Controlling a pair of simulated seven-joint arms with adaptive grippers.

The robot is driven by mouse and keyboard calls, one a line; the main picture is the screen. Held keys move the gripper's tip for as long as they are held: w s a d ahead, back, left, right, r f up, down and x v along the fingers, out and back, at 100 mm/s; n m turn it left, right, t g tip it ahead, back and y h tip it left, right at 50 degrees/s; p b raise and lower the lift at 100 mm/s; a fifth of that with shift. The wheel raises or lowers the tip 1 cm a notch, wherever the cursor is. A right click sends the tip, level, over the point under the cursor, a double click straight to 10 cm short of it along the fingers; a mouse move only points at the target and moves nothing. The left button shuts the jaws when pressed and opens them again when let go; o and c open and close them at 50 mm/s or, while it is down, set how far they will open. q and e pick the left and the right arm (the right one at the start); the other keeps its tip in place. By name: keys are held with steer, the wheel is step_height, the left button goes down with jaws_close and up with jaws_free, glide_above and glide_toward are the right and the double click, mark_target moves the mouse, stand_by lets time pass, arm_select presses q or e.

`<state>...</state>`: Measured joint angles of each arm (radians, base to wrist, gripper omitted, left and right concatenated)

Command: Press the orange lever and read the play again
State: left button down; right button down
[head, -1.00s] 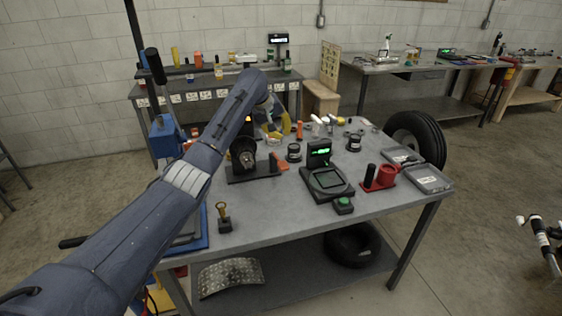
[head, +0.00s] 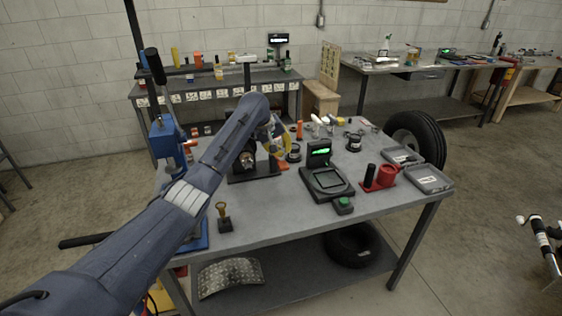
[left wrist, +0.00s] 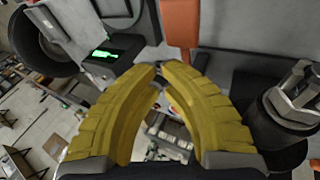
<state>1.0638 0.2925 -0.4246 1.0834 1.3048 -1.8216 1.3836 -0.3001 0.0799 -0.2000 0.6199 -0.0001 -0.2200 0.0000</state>
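The orange lever (head: 282,166) sticks out at the right of a dark bench fixture with a round hub (head: 246,160). In the left wrist view the lever (left wrist: 181,24) hangs just beyond the fingertips, and a metal spindle (left wrist: 293,98) is at the right. My left gripper (head: 281,150) is just above the lever in the head view. Its yellow fingers (left wrist: 163,69) curve in and their tips are together, with nothing between them. Whether they touch the lever I cannot tell. A black device with a lit green display (head: 319,153) stands right of the lever. My right gripper is out of view.
A red holder (head: 386,176), a green button box (head: 343,205) and grey trays (head: 430,179) are on the right of the bench (head: 290,220). A blue press (head: 166,140) stands at the left. Small jars and tools sit behind the lever. The front middle is clear.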

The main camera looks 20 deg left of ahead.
arm_select(q)
steer(key=shift+s+d+f, duration=0.1)
steer(key=shift+s+f, duration=0.05)
steer(key=shift+f, duration=0.6)
steer(key=shift+s+d+f, duration=0.1)
steer(key=shift+d+f, duration=0.05)
steer(key=shift+f, duration=0.55)
steer(key=shift+s+d+f, duration=0.1)
steer(key=shift+s+f, duration=0.05)
steer(key=shift+f, duration=0.6)
stand_by(3.8)
steer(key=shift+r, duration=0.15)
steer(key=shift+w+a+r, duration=0.15)
steer(key=shift+w+r, duration=0.05)
steer(key=shift+r, duration=0.85)
steer(key=shift+w+a+r, duration=0.1)
steer(key=shift+w+r, duration=0.1)
steer(key=shift+r, duration=0.85)
steer(key=shift+r, duration=0.1)
